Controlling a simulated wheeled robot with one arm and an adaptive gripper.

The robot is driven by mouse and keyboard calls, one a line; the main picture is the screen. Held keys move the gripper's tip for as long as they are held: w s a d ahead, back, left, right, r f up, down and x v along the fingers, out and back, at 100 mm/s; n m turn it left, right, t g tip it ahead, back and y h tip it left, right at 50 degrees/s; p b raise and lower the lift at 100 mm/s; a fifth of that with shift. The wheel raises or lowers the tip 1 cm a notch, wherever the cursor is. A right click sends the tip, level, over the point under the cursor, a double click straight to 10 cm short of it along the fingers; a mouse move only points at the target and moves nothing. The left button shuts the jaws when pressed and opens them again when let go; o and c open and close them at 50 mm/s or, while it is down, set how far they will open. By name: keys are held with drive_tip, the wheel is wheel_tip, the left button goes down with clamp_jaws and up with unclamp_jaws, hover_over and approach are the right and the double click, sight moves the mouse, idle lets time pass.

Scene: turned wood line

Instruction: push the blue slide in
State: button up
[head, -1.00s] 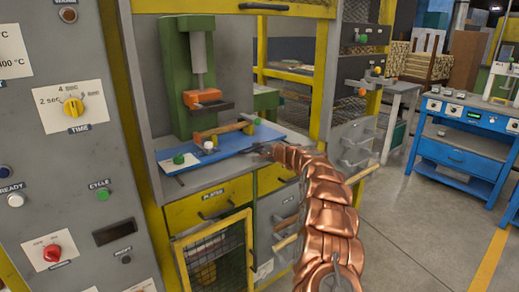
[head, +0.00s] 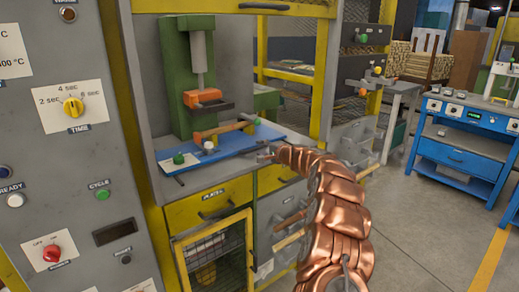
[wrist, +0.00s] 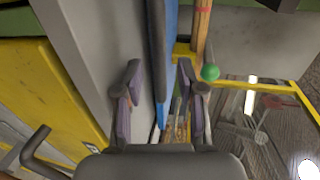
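The blue slide (head: 236,145) lies flat on the bench under the green press (head: 197,62). My gripper (head: 266,155) is at the slide's right front edge. In the wrist view my gripper (wrist: 162,95) has its two fingers well apart. The blue slide (wrist: 171,50) shows edge-on in line with the gap between them. I cannot tell whether either finger touches it.
A wooden bar with an orange end (head: 218,130) lies above the slide. A yellow drawer (head: 208,203) with a dark handle is below the bench. A grey control panel (head: 70,130) stands at the left. A blue cabinet (head: 465,150) stands at the right, with open floor before it.

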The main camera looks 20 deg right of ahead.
drive_tip(key=shift+v, duration=2.55)
drive_tip(key=shift+a, duration=0.1)
drive_tip(key=s+a+r+n+g+y+p, duration=0.2)
drive_tip(key=s+a+r+n+g+y, duration=0.3)
drive_tip(key=s+a, duration=0.6)
drive_tip(key=s+a+r+n+g+p, duration=0.2)
drive_tip(key=s+a+r+n, duration=0.2)
drive_tip(key=s+a+r, duration=0.65)
drive_tip(key=s+a+f+n+g+p, duration=0.2)
drive_tip(key=s+a+f+g, duration=0.1)
drive_tip(key=s+a, duration=0.4)
drive_tip(key=s+d+f+n+g+h+p, duration=0.1)
drive_tip(key=s+f+n+g+h, duration=0.15)
drive_tip(key=s, duration=0.95)
drive_tip(key=s+d+f+g+h+p, duration=0.1)
drive_tip(key=s+d+h, duration=0.1)
drive_tip(key=s+d, duration=0.3)
drive_tip(key=s+d+f+g+h+p, duration=0.1)
drive_tip(key=s+d, duration=0.5)
drive_tip(key=s, duration=0.7)
drive_tip(key=s+d+f+g+h+p, duration=0.1)
drive_tip(key=s+d+f+h+p, duration=0.1)
drive_tip(key=s+d+h, duration=0.3)
drive_tip(key=s, duration=0.4)
drive_tip(key=shift+d+g+p, duration=0.15)
drive_tip(key=shift+g+p, duration=0.15)
drive_tip(key=shift+g, duration=0.05)
